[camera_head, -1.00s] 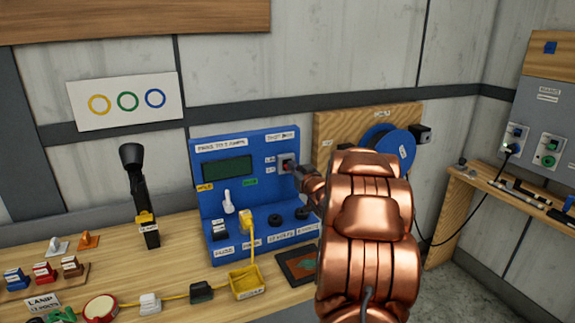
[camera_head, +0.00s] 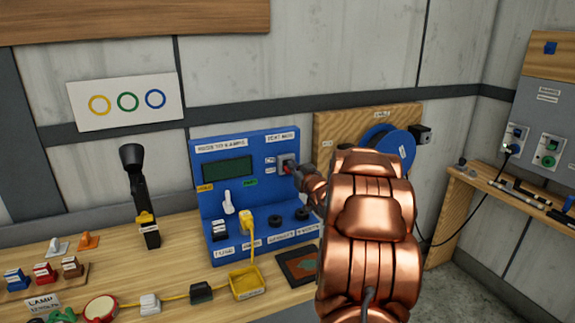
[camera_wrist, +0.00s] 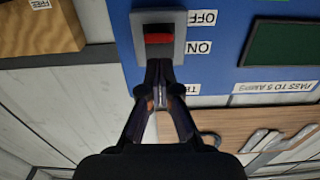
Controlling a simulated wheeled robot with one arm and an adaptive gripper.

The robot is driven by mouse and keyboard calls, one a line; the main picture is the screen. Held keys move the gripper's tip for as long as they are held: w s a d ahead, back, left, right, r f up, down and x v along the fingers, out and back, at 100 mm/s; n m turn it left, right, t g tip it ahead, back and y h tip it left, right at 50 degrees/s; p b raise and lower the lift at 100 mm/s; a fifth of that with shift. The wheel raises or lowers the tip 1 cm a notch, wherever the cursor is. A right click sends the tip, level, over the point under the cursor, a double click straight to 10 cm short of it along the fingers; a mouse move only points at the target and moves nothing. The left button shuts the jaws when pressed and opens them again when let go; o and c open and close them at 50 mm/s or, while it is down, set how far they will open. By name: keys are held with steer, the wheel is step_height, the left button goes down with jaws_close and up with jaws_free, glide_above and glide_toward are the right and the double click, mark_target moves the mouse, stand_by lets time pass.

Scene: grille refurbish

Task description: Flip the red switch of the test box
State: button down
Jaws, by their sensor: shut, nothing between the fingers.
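The blue test box (camera_head: 225,172) stands on the wooden bench against the wall. Its red switch (camera_wrist: 158,39) sits in a grey plate beside the OFF and ON labels in the wrist view. In the head view the red switch (camera_head: 287,168) is small at the box's upper right. My gripper (camera_wrist: 159,66) is shut and empty, with its fingertips close to the switch's lower edge in the wrist view. I cannot tell whether they touch it. In the head view my copper arm reaches in from the right and hides part of the gripper.
A yellow plug (camera_head: 247,221) with a cord is on the box front, above a yellow tray (camera_head: 246,284). A black lamp (camera_head: 138,195) stands left of the box. A blue cable reel (camera_head: 388,150) hangs on a wooden board to the right. Coloured blocks lie at the bench's left.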

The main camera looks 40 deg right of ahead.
steer(key=v, duration=0.9)
stand_by(0.8)
steer(key=shift+a, duration=0.1)
stand_by(0.4)
